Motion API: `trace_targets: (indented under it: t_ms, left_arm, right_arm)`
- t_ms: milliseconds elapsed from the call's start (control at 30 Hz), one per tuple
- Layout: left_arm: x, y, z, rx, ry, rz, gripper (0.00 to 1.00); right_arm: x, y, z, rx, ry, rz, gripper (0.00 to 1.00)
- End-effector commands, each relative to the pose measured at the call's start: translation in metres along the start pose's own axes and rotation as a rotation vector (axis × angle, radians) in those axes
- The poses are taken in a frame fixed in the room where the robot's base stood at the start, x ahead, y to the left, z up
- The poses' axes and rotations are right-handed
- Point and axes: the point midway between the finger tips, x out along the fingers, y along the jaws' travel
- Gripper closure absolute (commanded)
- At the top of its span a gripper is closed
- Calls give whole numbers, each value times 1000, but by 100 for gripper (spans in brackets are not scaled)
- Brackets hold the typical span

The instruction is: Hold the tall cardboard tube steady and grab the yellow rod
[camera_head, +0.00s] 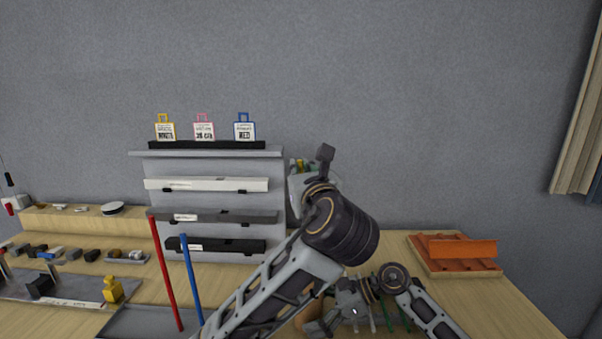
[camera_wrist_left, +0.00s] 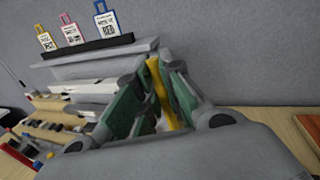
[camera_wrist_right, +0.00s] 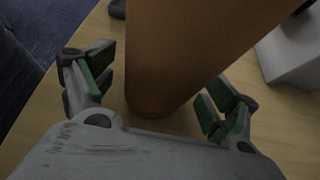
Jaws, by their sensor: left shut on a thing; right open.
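The brown cardboard tube (camera_wrist_right: 190,60) stands on the table between the fingers of my right gripper (camera_wrist_right: 155,98), which is open around it with gaps on both sides. In the head view a small part of the tube (camera_head: 309,304) shows low down, mostly hidden by my arms. My left gripper (camera_head: 301,169) is raised in front of the wall, shut on the yellow rod (camera_wrist_left: 163,95). The rod shows between the green pads of the left gripper (camera_wrist_left: 160,85) in the left wrist view. Its lower end is hidden.
A grey rack (camera_head: 215,236) with white, grey and black bars stands left of my left gripper. Red (camera_head: 166,275) and blue (camera_head: 191,280) rods stand in front of it. An orange tray (camera_head: 455,254) sits at the right. The table between the tray and my right arm is clear.

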Motion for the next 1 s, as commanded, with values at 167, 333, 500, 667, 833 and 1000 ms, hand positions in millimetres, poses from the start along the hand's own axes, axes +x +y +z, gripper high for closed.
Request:
trace_targets:
  t_ms: [167, 333, 500, 667, 833, 1000]
  left_arm:
    - [0, 0, 0, 0, 0, 0, 100]
    - [0, 0, 0, 0, 0, 0, 100]
    - [0, 0, 0, 0, 0, 0, 100]
    - [0, 0, 0, 0, 0, 0, 100]
    - [0, 0, 0, 0, 0, 0, 100]
    - [0, 0, 0, 0, 0, 0, 100]
  right_arm:
    - [0, 0, 0, 0, 0, 0, 13]
    - [-3, 0, 0, 0, 0, 0, 13]
    - [-13, -1, -1, 0, 1, -2, 13]
    - [-29, -1, -1, 0, 2, -2, 13]
    - [-52, -1, -1, -1, 2, -2, 13]
    - [-75, -1, -1, 0, 2, -2, 13]
